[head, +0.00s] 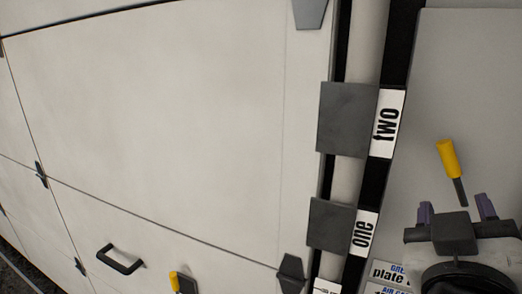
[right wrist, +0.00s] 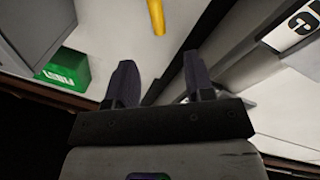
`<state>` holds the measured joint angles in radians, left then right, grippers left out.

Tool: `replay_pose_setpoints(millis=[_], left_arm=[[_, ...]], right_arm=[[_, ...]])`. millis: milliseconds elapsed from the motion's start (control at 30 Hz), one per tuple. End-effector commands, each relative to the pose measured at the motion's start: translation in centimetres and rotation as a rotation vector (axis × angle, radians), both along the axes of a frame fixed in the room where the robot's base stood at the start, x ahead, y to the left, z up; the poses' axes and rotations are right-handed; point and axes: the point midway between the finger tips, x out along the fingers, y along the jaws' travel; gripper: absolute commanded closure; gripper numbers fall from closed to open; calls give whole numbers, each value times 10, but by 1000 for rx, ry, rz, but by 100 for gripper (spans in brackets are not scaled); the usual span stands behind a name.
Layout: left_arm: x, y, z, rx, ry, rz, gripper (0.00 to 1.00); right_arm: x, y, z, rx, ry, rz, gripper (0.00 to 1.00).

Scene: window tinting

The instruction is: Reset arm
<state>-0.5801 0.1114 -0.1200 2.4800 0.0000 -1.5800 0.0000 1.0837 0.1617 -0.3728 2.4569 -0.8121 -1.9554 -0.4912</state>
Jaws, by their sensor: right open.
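My right gripper (head: 457,205) is at the lower right of the head view. Its two purple-grey fingers are apart, with nothing between them. In the right wrist view the same gripper (right wrist: 158,68) is also open and empty. A yellow-handled lever (head: 449,158) with a dark shaft shows just beyond the fingers against a grey panel. A yellow piece, seemingly the same handle, shows at the top of the right wrist view (right wrist: 157,16), apart from the fingers. My left gripper is not in view.
A large pale panel (head: 150,110) fills the left, with a black handle (head: 121,259) and another yellow lever (head: 175,283) low down. Dark grey blocks stand beside labels "two" (head: 386,124) and "one" (head: 363,233). A green box (right wrist: 66,68) shows left in the wrist view.

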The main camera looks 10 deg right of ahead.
Motion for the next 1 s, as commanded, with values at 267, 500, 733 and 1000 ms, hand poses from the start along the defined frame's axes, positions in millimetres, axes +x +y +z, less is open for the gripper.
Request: replay_pose_setpoints(millis=[267,500,733,1000], left_arm=[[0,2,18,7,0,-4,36],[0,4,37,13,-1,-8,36],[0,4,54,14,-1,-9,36],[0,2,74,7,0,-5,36]], right_arm=[[42,5,-82,31,216,111,52],[53,14,-199,128,472,244,52],[21,24,-310,280,710,346,52],[-65,36,-417,515,970,405,52]])
